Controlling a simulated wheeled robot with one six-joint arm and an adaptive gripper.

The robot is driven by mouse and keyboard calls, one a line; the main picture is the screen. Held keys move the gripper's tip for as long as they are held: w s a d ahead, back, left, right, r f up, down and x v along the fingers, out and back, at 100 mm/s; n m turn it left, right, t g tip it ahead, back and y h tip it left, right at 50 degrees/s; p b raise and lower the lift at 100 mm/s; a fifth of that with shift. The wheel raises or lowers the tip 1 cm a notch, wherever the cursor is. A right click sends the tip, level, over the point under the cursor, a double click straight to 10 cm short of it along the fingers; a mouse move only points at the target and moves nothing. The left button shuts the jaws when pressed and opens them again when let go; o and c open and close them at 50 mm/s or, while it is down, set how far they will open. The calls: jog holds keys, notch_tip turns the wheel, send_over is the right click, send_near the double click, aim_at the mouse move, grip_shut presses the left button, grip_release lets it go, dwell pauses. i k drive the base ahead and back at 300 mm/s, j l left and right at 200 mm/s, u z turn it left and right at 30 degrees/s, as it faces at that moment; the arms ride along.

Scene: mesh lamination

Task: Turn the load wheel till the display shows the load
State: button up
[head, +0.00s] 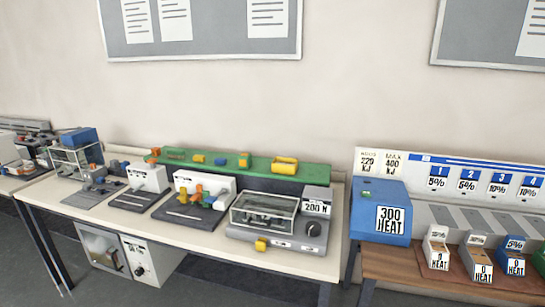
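A grey tester (283,245) with a clear-covered chamber stands at the right end of the light table. A dark round knob (314,229), which looks like the load wheel, sits on its right side. Just above the knob, a white panel (317,208) reads "200 N". I cannot tell whether this panel is the live display or a printed label. A small yellow block (261,244) is at the tester's front edge. The knob's turn position is too small to read. My gripper is not in view.
The light table (150,225) also carries several white and dark devices to the left. A green shelf (215,165) with yellow and orange pieces runs behind. A blue box (380,211) marked "300 HEAT" stands right, on a wooden bench (400,268) with several labelled blocks.

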aim_at(312, 228)
jog(key=i, duration=0.9)
